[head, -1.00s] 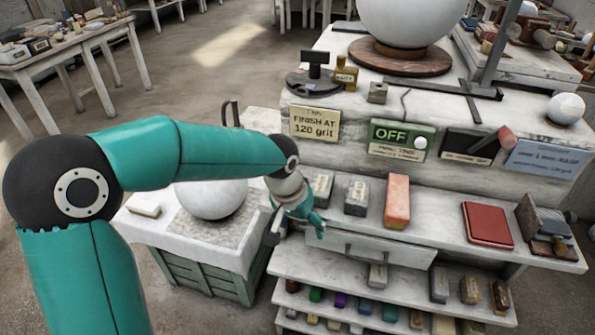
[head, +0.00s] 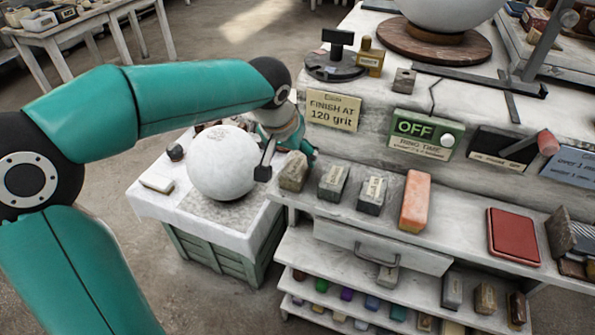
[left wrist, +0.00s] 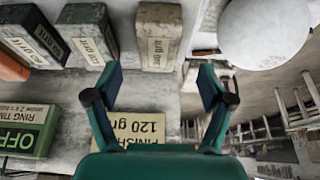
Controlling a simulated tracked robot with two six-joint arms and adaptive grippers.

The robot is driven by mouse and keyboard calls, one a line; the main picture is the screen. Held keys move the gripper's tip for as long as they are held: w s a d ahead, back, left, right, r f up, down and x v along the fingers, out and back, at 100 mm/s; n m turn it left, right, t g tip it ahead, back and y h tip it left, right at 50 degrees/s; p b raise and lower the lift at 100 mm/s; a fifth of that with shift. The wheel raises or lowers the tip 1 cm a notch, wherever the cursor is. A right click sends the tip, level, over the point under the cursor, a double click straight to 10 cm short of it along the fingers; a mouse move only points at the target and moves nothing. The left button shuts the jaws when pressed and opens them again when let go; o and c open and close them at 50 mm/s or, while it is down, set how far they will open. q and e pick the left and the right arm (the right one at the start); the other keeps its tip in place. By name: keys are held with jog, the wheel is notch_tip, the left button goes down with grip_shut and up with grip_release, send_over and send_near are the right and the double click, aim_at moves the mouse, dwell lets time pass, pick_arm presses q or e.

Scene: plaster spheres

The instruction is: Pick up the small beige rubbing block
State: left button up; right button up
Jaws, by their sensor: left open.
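The small beige rubbing block (head: 293,172) stands at the left end of a row of blocks on the pale bench ledge. It also shows in the left wrist view (left wrist: 158,22), beyond the fingertips at the top, with a printed label on its near face. My left gripper (head: 288,158) is close to the block in the head view, one dark fingertip at its left and the other finger behind it. In the left wrist view my left gripper (left wrist: 160,88) is open, its fingers spread wide with nothing between them. My right gripper does not show.
Two grey labelled blocks (head: 333,182) and an orange block (head: 415,202) stand to the right. A plaster sphere (head: 222,163) sits on a cart at the left. A "FINISH AT 120 grit" sign (head: 333,110) is on the bench front behind.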

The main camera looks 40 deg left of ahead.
aim_at(296, 166)
pick_arm(q)
jog(key=shift+p+x, duration=0.3)
jog(key=shift+x, duration=2.75)
jog(key=shift+d, duration=0.1)
jog(key=shift+r, duration=0.1)
grip_shut()
